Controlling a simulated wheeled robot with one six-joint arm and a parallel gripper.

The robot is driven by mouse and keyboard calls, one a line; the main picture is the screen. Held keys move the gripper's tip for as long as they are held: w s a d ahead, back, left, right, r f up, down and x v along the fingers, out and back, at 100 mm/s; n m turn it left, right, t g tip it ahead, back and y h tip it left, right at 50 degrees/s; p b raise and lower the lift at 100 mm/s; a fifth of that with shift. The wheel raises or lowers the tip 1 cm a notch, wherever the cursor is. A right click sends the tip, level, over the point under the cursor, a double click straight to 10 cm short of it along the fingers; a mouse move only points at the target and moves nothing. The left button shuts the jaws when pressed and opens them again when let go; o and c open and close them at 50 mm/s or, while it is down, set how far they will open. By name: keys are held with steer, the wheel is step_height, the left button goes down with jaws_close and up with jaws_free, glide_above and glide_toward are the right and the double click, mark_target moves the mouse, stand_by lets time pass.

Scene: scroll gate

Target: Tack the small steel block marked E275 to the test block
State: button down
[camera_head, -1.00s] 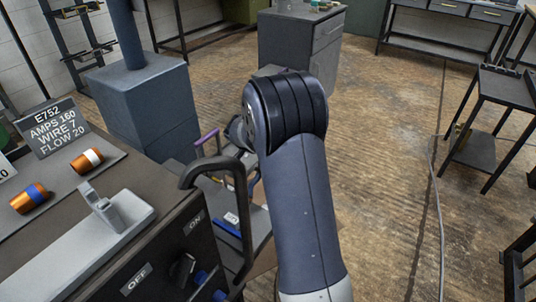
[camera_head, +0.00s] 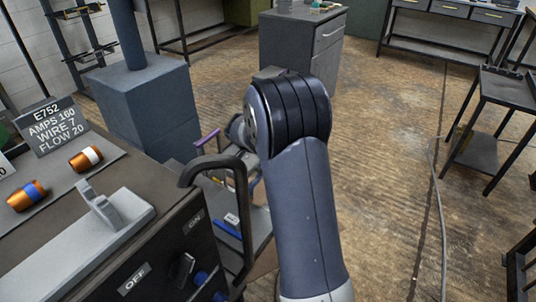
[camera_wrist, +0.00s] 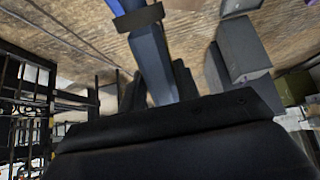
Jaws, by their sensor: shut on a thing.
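My gripper (camera_wrist: 158,88) shows in the wrist view, its dark fingers on either side of a blue-grey bar-shaped tool (camera_wrist: 152,55) with a black collar and a blue end. It is shut on this tool, held over brown floor. In the head view my arm's elbow hides the gripper. I cannot make out a block marked E275 or the test block in either view. A dark sign (camera_head: 55,128) on the left bench reads E752, AMPS 160, WIRE 7, FLOW 20.
The left bench holds orange spools with a blue band (camera_head: 28,196) and a white band (camera_head: 86,158), and a grey slide (camera_head: 70,252). Below is an ON/OFF panel (camera_head: 165,265) with a curved handle (camera_head: 243,215). A grey cabinet (camera_head: 283,50) stands behind. Open floor (camera_head: 390,170) lies right.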

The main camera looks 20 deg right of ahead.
steer(key=shift+s+a+f+b, duration=0.3)
steer(key=shift+a+f+b, duration=0.15)
steer(key=shift+b, duration=1.05)
stand_by(0.3)
steer(key=shift+w+d+r+p, duration=0.4)
steer(key=shift+r+p, duration=0.15)
steer(key=shift+r, duration=0.1)
steer(key=shift+w+d+r+p, duration=0.65)
steer(key=shift+d+r, duration=0.15)
steer(key=shift+d, duration=0.15)
steer(key=shift+w+d+r+p, duration=0.65)
steer(key=shift+d+r, duration=0.2)
steer(key=shift+d, duration=0.15)
steer(key=shift+w+d+r+p, duration=0.6)
steer(key=shift+d+r, duration=0.2)
steer(key=shift+d, duration=0.15)
steer(key=shift+s, duration=0.1)
